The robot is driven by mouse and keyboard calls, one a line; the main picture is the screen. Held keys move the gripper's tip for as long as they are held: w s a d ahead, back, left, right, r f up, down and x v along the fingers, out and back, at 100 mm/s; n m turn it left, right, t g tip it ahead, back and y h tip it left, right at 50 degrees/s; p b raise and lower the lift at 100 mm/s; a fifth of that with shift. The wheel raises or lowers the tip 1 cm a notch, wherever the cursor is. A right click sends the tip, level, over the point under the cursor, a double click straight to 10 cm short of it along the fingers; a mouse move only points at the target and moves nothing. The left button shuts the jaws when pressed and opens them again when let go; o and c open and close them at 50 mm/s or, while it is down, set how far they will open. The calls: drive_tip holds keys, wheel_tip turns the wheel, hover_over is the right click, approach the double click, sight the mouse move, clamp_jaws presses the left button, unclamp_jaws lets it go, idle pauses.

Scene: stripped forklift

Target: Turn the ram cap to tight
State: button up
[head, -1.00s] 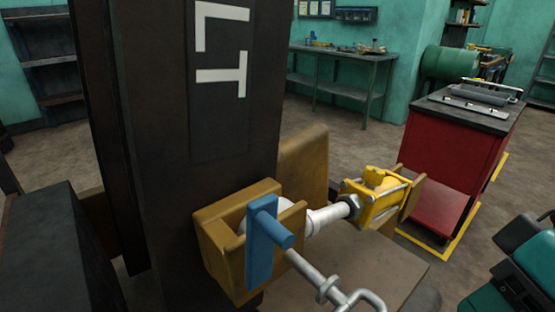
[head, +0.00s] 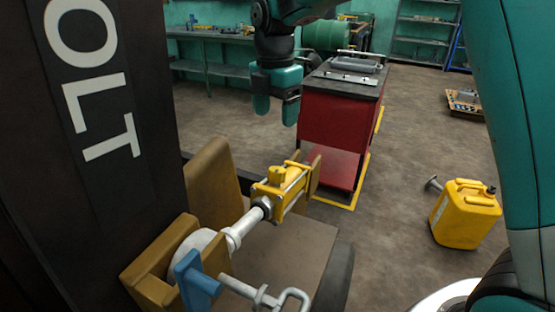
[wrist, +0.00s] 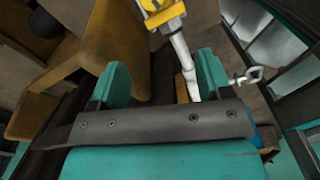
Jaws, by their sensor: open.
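My gripper (head: 276,110) is open and empty, pointing down, above and behind the cylinder in the head view. In the wrist view, the yellow cylinder (wrist: 163,12) shows at the top, and the pale rod (wrist: 182,60) runs down between the open fingers (wrist: 162,85).
A blue lever (head: 193,275) and a metal hooked rod (head: 262,297) stick out near the brown bracket (head: 150,270). The dark mast (head: 95,180) stands at left. A red cabinet (head: 330,125) stands behind. A yellow jerry can (head: 463,215) is on the floor at right.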

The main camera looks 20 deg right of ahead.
sight(277, 170)
drive_tip(key=shift+n, duration=0.6)
drive_tip(key=f+p, duration=0.1)
drive_tip(key=f, duration=0.4)
drive_tip(key=f+p, duration=0.1)
drive_tip(key=f, duration=0.5)
drive_tip(key=w+f+p, duration=0.1)
drive_tip(key=f, duration=0.5)
drive_tip(key=shift+d+f, duration=0.15)
drive_tip(key=shift+d, duration=0.2)
drive_tip(key=c, duration=0.8)
drive_tip(key=shift+w+d, duration=0.1)
drive_tip(key=shift+d, duration=0.05)
drive_tip(key=shift+c, duration=0.7)
